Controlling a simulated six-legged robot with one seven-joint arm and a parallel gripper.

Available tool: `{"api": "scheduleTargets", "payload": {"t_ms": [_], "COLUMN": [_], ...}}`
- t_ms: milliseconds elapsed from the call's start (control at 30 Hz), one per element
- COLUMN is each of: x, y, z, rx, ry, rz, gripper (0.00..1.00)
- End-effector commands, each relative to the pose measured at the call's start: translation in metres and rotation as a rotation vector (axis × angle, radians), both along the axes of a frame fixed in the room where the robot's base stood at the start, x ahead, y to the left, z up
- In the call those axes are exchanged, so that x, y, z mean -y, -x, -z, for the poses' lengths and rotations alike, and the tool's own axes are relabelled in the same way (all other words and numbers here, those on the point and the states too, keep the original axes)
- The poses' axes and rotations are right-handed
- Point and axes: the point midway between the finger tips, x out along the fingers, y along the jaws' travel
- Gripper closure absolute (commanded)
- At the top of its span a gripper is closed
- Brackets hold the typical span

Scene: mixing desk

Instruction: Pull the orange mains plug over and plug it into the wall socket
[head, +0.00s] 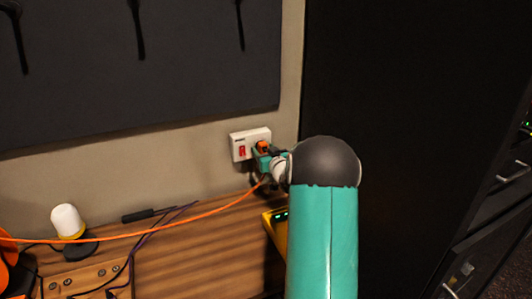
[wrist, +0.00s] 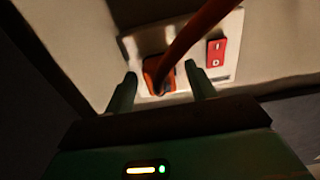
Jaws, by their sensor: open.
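The orange mains plug (wrist: 153,77) sits at the white wall socket (wrist: 219,75), its back flat against the plate as far as the wrist view shows; how deep it sits is hidden. The socket also shows in the head view (head: 240,147), with a red switch (wrist: 215,53) beside the plug. My gripper (wrist: 160,84) is open, its two fingers apart on either side of the plug. In the head view my gripper is partly hidden by my arm. The orange cable (head: 150,234) runs from the plug across to the left, and crosses close in front of the wrist camera.
A wooden desk (head: 195,250) lies below the socket, with a white-topped lamp (head: 67,221), a dark slim tool (head: 148,214) and purple leads on it. A yellow device (head: 276,228) stands near my arm. A tall black cabinet (head: 400,90) fills the right.

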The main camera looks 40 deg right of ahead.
Motion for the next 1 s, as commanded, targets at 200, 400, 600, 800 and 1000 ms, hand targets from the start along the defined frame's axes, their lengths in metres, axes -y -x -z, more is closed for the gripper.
{"api": "scheduleTargets", "payload": {"t_ms": [200, 400, 600, 800, 1000], "x": [-0.005, -0.018, -0.031, -0.039, -0.042], "y": [0.018, 0.057, 0.099, 0.126, 0.132], "z": [0.0, -0.001, -0.001, -0.002, -0.001], "rx": [-0.001, 0.0, 0.0, 0.001, 0.001], "ry": [0.001, 0.0, 0.0, 0.0, -0.001], "rz": [0.002, 0.002, 0.002, 0.001, 0.0], "gripper": [0.44, 0.44, 0.44, 0.44, 0.44]}}
